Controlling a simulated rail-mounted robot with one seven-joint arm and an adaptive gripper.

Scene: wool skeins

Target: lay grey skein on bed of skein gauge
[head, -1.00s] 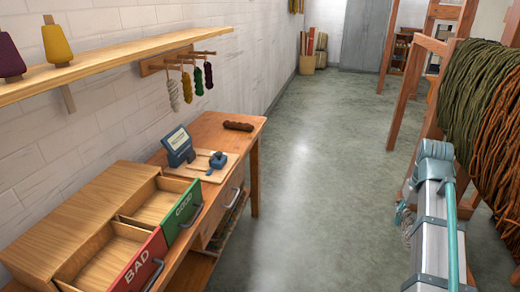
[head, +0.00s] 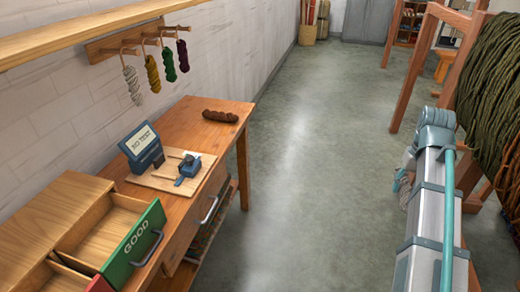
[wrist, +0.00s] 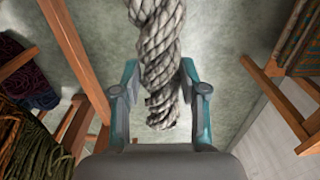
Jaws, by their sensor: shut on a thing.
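My gripper (wrist: 160,78) is shut on a grey twisted skein (wrist: 158,30) in the wrist view. The skein runs lengthwise between the two fingers, and its near end hangs past them over the floor. In the head view, only a small grey bit of it shows beside my arm (head: 402,183) at the right. The skein gauge (head: 172,172) stands on the workbench at the left, well apart from my gripper. It has a wooden board, a blue clamp-like part (head: 187,168) and a blue display (head: 142,147) reading "NO TEST". No skein lies on the gauge.
A brown skein (head: 220,116) lies on the bench (head: 205,108) behind the gauge. An open green GOOD drawer (head: 135,245) is in front. Several skeins, one pale grey (head: 132,86), hang on a wall rack (head: 105,48). Wooden racks with yarn (head: 490,85) stand right. The floor between is clear.

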